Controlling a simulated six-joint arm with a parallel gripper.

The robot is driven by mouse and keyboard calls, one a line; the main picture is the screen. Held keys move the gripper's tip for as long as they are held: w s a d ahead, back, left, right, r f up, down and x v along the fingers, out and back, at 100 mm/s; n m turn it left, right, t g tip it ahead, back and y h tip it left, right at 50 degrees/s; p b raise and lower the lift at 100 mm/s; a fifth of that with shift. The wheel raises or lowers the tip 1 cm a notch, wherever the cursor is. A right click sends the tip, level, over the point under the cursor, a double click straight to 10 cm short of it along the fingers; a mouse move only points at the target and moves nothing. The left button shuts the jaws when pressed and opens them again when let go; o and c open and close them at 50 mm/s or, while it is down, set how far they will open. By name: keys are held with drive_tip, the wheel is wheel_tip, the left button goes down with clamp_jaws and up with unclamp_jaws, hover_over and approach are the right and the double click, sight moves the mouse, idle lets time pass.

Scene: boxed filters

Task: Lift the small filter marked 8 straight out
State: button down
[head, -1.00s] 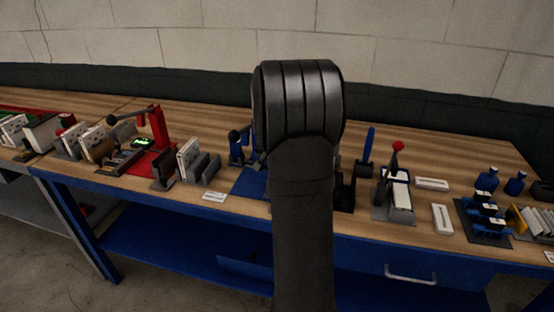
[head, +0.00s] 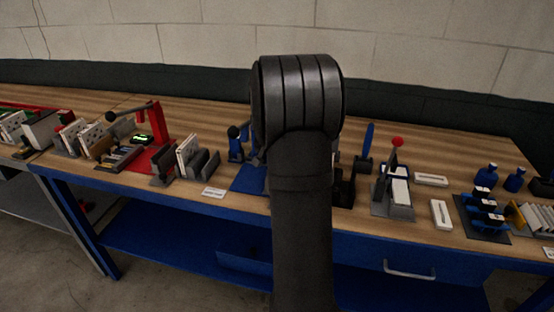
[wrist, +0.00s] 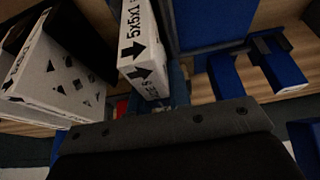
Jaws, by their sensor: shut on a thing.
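A slim white boxed filter (wrist: 138,42) printed "5x5x1" with black arrows stands out from my gripper (wrist: 160,98) in the wrist view. My gripper is shut on this small filter. The lower print near the jaws is too small and tilted to read surely, so I cannot confirm the mark 8. The fingertips are mostly hidden by the dark gripper body. In the head view my own arm hides the gripper and the held filter.
Blue blocks (wrist: 225,75) are on the right. In the head view, filters stand in a dark rack (head: 203,163), and a red-knobbed lever fixture (head: 396,142) is right of my arm.

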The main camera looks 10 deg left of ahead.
drive_tip(key=c, duration=1.3)
unclamp_jaws()
drive_tip(key=shift+o, duration=0.2)
drive_tip(key=shift+r, duration=0.15)
drive_tip(key=v, duration=1.7)
drive_tip(key=shift+r, duration=0.1)
drive_tip(key=x, duration=1.7)
drive_tip(key=shift+f, duration=0.3)
